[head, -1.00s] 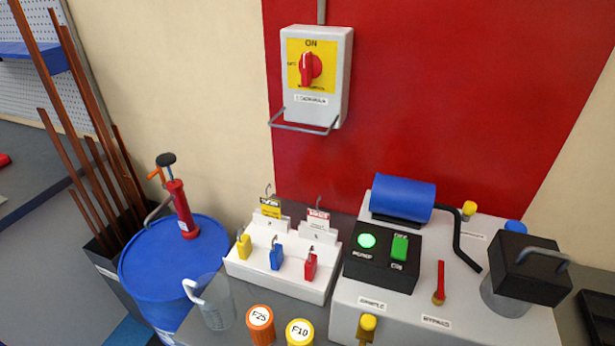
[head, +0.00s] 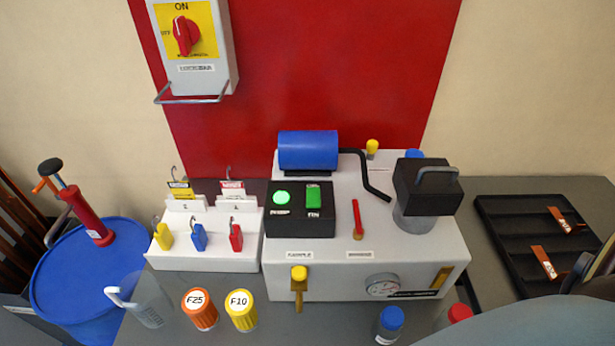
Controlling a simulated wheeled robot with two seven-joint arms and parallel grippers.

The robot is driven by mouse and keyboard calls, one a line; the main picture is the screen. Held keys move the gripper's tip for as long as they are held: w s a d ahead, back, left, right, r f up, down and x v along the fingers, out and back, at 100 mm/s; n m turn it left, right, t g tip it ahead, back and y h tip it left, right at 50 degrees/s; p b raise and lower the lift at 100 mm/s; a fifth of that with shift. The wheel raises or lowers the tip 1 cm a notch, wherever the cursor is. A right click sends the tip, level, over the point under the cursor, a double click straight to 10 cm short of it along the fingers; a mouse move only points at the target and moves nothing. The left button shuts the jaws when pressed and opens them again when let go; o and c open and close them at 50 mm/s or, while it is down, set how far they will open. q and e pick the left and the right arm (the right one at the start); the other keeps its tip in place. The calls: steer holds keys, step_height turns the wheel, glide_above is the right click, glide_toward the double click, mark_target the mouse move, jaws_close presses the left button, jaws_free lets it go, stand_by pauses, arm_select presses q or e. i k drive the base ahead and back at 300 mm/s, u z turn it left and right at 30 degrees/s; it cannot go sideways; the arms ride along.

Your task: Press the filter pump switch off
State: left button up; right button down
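The likely filter pump switch is a green rocker (head: 313,197) on a black control box (head: 300,224), on top of the light grey machine housing (head: 440,262). A green lamp (head: 282,197) glows to the left of the rocker. The small labels under the lamp and the rocker are too small to read surely. Nothing touches the rocker or covers it. A grey rounded part of my own arm shows at the lower right, with a dark part at the right edge. No gripper fingers can be made out, and my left gripper is not in view.
A blue cylinder (head: 308,150) lies behind the box, and a red lever (head: 358,218) stands to its right. A padlock stand (head: 205,255) adjoins on the left. A grey isolator box (head: 205,75) with a wire loop hangs above left. A black tray (head: 510,255) lies right.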

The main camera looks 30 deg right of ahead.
mark_target(313, 194)
steer(key=z, duration=2)
steer(key=k, duration=1.15)
steer(key=u, duration=1.45)
steer(key=i, duration=0.5)
